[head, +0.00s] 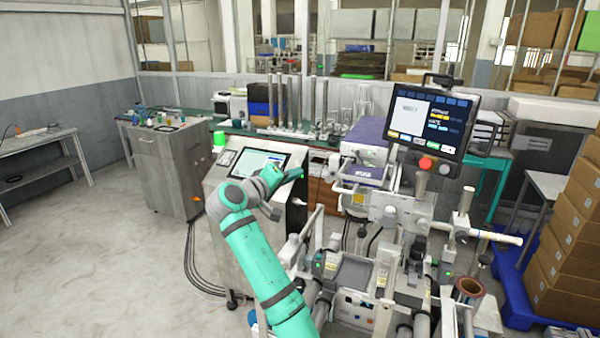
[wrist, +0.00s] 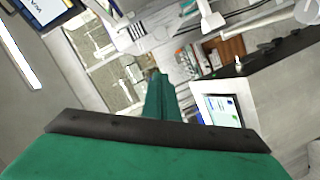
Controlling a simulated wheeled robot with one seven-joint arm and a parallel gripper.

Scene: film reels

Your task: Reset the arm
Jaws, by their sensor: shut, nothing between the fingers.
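My green arm rises from the bottom of the head view, bends at a grey joint, and reaches up to the right. My gripper (head: 296,174) is at its end, in front of the tilted touch screen (head: 258,164) on the steel console. In the wrist view my gripper (wrist: 156,76) points away from the camera, its fingers together with nothing between them. That view is tilted, and the lit screen (wrist: 224,110) shows to the right of the fingers.
A machine with rollers (head: 352,272) stands close on the right, under a monitor (head: 432,122) with a red button below. Stacked cardboard boxes (head: 570,235) stand on a blue pallet at far right. A steel cabinet (head: 168,165) stands to the left. The floor at left is clear.

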